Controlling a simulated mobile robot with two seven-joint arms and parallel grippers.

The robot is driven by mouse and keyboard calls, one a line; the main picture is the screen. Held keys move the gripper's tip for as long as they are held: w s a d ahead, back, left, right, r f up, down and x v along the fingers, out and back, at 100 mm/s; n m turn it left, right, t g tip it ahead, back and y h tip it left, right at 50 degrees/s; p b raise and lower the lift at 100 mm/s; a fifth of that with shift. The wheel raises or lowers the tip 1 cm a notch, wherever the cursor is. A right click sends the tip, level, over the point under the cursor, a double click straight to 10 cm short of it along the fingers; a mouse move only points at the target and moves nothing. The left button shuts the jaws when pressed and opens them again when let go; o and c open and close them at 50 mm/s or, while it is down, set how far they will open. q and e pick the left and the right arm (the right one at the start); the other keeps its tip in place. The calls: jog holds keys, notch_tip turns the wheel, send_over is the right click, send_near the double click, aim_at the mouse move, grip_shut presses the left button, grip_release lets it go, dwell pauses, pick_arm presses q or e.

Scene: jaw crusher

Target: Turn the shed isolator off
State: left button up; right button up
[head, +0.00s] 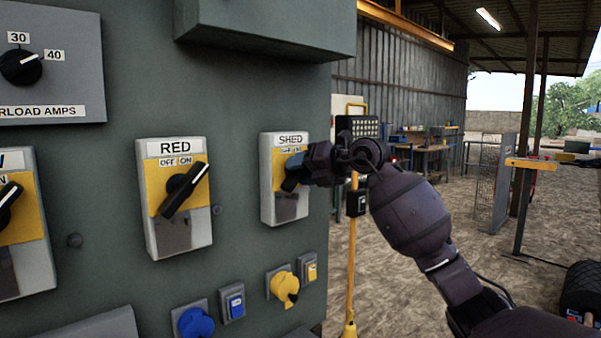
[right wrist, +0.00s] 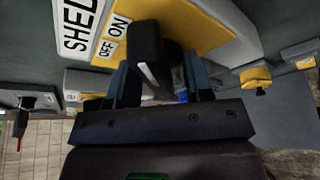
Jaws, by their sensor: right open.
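The shed isolator (head: 284,207) is a pale box with a yellow plate and a "SHED" label, on the green panel right of the "RED" isolator. Its black rotary handle (right wrist: 150,55) shows in the right wrist view, with a white line on it, beside the "OFF" and "ON" labels. My right gripper (head: 292,178) is at the handle and covers most of it in the head view. In the right wrist view the open fingers (right wrist: 162,85) stand either side of the handle; I cannot tell whether they touch it. My left gripper is not in view.
The "RED" isolator (head: 174,231) has its handle tilted up to the right. Below are a blue knob (head: 195,323), a yellow knob (head: 285,287) and small switches. A yellow post (head: 351,262) stands right of the panel. Open dirt ground lies beyond.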

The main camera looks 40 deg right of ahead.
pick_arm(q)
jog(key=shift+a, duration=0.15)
pick_arm(e)
grip_shut()
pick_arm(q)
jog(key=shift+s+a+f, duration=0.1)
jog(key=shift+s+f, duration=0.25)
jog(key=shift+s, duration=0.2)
